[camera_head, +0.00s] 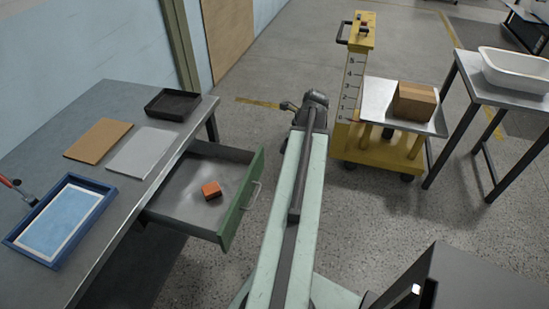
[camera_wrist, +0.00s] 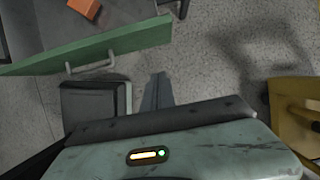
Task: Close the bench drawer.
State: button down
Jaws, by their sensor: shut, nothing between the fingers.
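The bench drawer (camera_head: 181,207) stands pulled out from the grey bench (camera_head: 83,99). Its green front (camera_head: 243,199) faces right in the head view and carries a pale bar handle (camera_head: 256,193). In the wrist view the green front (camera_wrist: 100,45) crosses the upper left, with the handle (camera_wrist: 90,62) on its near side. An orange block (camera_head: 211,190) lies inside the drawer. My gripper (camera_wrist: 158,92) is shut and empty, in front of the drawer front and to the right of the handle in the wrist view, apart from both. The head view shows its fingers poorly.
On the bench lie a black tray (camera_head: 172,104), a brown board (camera_head: 98,139), a grey plate (camera_head: 142,151) and a blue-framed tray (camera_head: 61,220). A yellow cart (camera_head: 385,150) with a cardboard box (camera_head: 414,100) stands right of my arm.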

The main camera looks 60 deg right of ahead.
jog(key=w+a+f+b, duration=0.1)
jog(key=w+f+b, duration=0.6)
jog(key=f, duration=0.1)
jog(key=shift+a+f, duration=0.2)
jog(key=shift+a, duration=0.2)
jog(key=shift+w, duration=0.1)
